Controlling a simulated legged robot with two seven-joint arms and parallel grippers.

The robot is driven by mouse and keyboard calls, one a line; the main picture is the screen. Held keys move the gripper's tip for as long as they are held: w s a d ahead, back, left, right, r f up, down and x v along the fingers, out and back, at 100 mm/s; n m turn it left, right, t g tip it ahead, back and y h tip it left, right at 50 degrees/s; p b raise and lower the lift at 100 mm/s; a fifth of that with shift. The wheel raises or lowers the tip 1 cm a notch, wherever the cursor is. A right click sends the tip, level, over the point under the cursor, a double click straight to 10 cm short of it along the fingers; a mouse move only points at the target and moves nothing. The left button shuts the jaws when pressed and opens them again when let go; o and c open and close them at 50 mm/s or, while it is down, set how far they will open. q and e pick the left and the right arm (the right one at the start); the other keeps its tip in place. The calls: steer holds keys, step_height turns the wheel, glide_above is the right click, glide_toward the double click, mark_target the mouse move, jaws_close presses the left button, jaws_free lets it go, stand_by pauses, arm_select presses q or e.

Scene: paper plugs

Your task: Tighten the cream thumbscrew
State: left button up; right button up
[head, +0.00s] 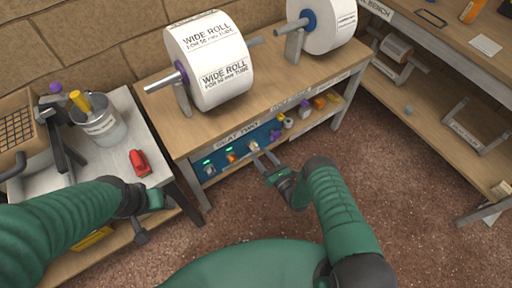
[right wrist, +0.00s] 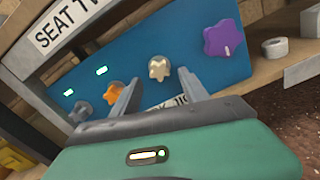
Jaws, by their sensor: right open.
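The cream thumbscrew (right wrist: 159,68) is a small lobed knob on a blue panel (right wrist: 195,50) on the lower shelf of the middle bench. It also shows small in the head view (head: 254,146). My right gripper (head: 265,158) is open in front of the panel. In the right wrist view its two fingers (right wrist: 158,95) stand apart, with the cream knob beyond and between them, and nothing is held. An orange knob (right wrist: 114,93), a grey knob (right wrist: 82,110) and a larger purple knob (right wrist: 224,39) share the panel. My left gripper (head: 150,200) is over the left table's front edge; its fingers are unclear.
Two wide paper rolls (head: 221,82) sit on spindles on the bench top. A grey nut-like ring (right wrist: 274,48) lies right of the panel. The left table holds a metal bucket (head: 103,128) and a red tool (head: 139,163). The floor before the bench is clear.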

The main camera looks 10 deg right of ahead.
mark_target(255, 149)
steer(key=shift+b+x, duration=0.75)
steer(key=shift+x, duration=1.25)
jaws_close()
